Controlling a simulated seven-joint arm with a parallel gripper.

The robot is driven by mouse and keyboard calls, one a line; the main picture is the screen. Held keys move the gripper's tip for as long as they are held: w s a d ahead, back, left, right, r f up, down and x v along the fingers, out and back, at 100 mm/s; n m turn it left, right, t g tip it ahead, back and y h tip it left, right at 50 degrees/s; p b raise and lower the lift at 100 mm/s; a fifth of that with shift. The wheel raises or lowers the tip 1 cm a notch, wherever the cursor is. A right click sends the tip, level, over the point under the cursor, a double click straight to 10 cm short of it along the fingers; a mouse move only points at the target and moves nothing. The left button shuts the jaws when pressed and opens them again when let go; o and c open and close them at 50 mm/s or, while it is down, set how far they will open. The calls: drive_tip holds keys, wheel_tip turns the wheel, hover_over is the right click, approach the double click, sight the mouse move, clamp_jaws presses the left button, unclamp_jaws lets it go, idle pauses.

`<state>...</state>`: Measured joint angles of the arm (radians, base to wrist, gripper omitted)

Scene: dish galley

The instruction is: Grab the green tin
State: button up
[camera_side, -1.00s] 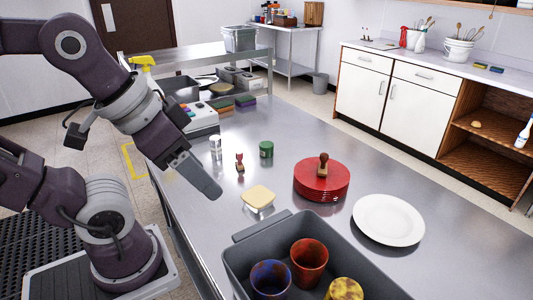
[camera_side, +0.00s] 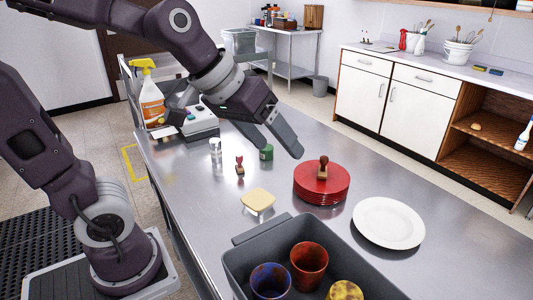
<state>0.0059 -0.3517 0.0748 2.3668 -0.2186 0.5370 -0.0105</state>
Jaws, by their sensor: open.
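The green tin (camera_side: 266,153) stands upright on the steel table, partly hidden behind one of my gripper's fingers. My gripper (camera_side: 280,153) is open and empty, with its two fingers pointing down and to the right. In the picture its fingers lie over and beside the tin. They look higher than the tin and nearer the camera, but I cannot tell the exact gap. No contact with the tin is clear.
A clear shaker (camera_side: 215,150) and a red-handled stamp (camera_side: 240,165) stand left of the tin. A yellow-topped dish (camera_side: 258,200), red plates (camera_side: 321,183) with a stamp on top, a white plate (camera_side: 388,221) and a grey bin (camera_side: 240,262) with cups lie nearer. A spray bottle (camera_side: 151,100) stands behind.

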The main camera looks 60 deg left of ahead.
drive_tip(key=w+a+f+n+y, duration=0.1)
drive_tip(key=w+a+f+n, duration=0.1)
drive_tip(key=w+a+f, duration=0.35)
drive_tip(key=w+a+f+n+t+y, duration=0.1)
drive_tip(key=w+a+f+n+y, duration=0.15)
drive_tip(key=w, duration=0.65)
drive_tip(key=w+a+f+n+y, duration=0.1)
drive_tip(key=w+a+f+n, duration=0.15)
drive_tip(key=w+a, duration=0.35)
drive_tip(key=n+g+y, duration=0.3)
drive_tip(key=n+y, duration=0.1)
drive_tip(key=y, duration=0.5)
approach(270, 152)
drive_tip(key=x, duration=0.7)
drive_tip(key=shift+w+a, duration=0.1)
drive_tip(key=shift+a, duration=0.15)
drive_tip(key=x, duration=0.5)
drive_tip(key=r+x, duration=0.1)
drive_tip(key=x, duration=0.1)
drive_tip(key=shift+a+f, duration=0.1)
drive_tip(key=shift+a, duration=0.4)
clamp_jaws()
